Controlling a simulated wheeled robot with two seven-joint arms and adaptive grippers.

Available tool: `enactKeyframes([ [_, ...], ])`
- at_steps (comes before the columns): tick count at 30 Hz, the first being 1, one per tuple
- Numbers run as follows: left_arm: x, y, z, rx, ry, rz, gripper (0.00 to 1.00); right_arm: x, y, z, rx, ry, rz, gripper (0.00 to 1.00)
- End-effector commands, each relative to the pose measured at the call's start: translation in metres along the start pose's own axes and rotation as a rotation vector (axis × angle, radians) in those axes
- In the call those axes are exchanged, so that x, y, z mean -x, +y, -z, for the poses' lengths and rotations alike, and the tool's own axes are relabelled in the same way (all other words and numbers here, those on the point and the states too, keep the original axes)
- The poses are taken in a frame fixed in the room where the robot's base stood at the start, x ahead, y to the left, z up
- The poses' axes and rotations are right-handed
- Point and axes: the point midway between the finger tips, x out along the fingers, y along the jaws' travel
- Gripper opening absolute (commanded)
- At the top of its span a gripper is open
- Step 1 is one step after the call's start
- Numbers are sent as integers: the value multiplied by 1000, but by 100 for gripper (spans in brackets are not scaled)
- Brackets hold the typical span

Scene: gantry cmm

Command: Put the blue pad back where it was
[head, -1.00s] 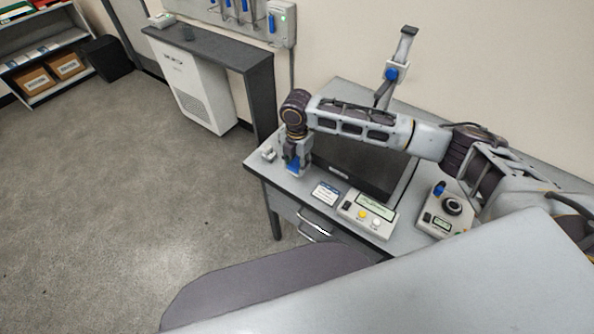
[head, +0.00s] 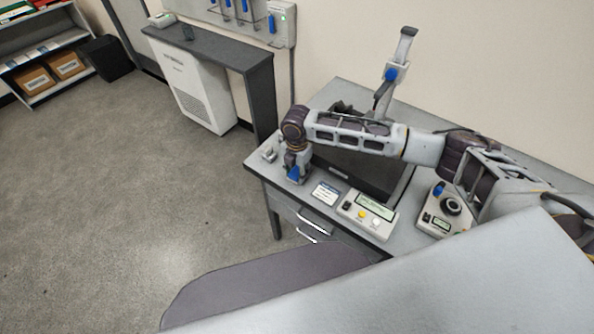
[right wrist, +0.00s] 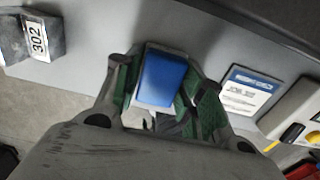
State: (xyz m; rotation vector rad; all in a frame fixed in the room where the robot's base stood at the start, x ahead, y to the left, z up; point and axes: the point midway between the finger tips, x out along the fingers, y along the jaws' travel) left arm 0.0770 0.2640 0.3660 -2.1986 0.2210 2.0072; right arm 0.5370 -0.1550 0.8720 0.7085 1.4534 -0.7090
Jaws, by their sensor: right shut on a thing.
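The blue pad (right wrist: 162,79) sits between the fingers of my right gripper (right wrist: 160,92) in the right wrist view, and the fingers are shut on it. In the head view the right gripper (head: 296,174) points down at the front left corner of the grey table (head: 262,166), with the blue pad (head: 294,173) showing at its tips. I cannot tell whether the pad touches the table. My left gripper is not in view.
A card (head: 325,193) and a button box (head: 367,213) lie right of the gripper. A block marked 302 (right wrist: 36,38) stands to its left. A dial box (head: 447,211) is farther right. A dark plate (head: 350,168) and a column with a blue part (head: 391,74) stand behind.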

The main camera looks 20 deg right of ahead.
Motion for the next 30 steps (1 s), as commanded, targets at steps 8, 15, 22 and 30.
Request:
enactKeyframes([
  [8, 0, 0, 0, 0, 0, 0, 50, 0, 0, 0, 0, 0, 0, 17],
  [15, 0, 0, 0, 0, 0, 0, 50, -2, 0, 0, 0, 0, -1, 55],
  [22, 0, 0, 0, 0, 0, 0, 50, -2, 0, 0, 0, -1, 0, 61],
  [30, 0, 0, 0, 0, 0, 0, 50, 1, 0, -1, 0, -1, -1, 61],
])
